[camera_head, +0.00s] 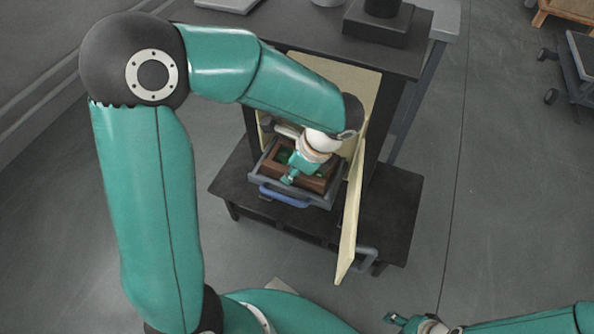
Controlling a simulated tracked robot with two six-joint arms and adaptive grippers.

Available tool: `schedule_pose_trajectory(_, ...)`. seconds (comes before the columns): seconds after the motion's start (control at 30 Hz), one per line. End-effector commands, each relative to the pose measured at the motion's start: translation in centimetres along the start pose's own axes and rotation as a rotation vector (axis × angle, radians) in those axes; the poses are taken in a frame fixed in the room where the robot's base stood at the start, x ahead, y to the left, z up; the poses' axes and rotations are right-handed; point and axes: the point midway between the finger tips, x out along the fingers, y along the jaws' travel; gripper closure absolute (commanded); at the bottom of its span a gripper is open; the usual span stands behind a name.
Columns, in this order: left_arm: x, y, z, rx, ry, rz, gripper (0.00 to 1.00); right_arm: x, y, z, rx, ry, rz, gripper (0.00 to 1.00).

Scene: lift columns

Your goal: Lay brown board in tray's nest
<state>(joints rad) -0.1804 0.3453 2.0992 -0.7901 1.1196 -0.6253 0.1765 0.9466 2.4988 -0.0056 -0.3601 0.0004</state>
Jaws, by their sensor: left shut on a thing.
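My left gripper (290,177) reaches down from the left into an open cabinet, over a grey tray (327,200) with a blue front handle. It is shut on a brown piece, which I take to be the brown board (312,183). The brown piece shows in and just above the tray, with small green patches beside it. The gripper hides its middle, and I cannot tell if it lies flat in the nest. My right gripper (396,320) is at the bottom edge, far from the tray. Its fingers are too small to read.
A cream cabinet door (352,215) stands open just right of the tray. A dark shelf (398,205) lies below, and a dark table top (300,35) with a black stand is above. A cart (580,60) stands at the far right.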

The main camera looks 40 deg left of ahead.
Motion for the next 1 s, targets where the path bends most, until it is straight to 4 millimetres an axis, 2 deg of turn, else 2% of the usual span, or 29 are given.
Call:
schedule_pose_trajectory(0.23, 0.09, 0.05, -0.04, 0.001, 0.000, 0.002, 1.00, 0.00, 0.00, 0.00, 0.000, 0.000, 0.000, 0.55)
schedule_pose_trajectory(0.27, 0.09, 0.05, -0.04, 0.001, 0.000, 0.002, 0.75, 0.00, 0.00, 0.00, 0.000, 0.000, 0.000, 0.55)
schedule_pose_trajectory(0.4, 0.10, 0.06, -0.05, 0.001, 0.000, 0.002, 0.51, 0.01, 0.00, 0.00, 0.000, 0.000, 0.000, 0.55)
schedule_pose_trajectory(0.63, 0.08, 0.05, -0.05, 0.001, 0.000, 0.002, 0.50, 0.00, 0.00, 0.00, 0.000, 0.000, 0.000, 0.55)
schedule_pose_trajectory(0.8, 0.08, 0.06, -0.06, 0.002, 0.000, 0.002, 0.26, 0.01, 0.00, 0.00, 0.000, 0.000, 0.000, 0.55)
schedule_pose_trajectory(1.0, 0.07, 0.04, -0.05, 0.001, 0.000, 0.001, 0.26, 0.00, 0.00, 0.00, 0.000, 0.000, 0.000, 0.55)
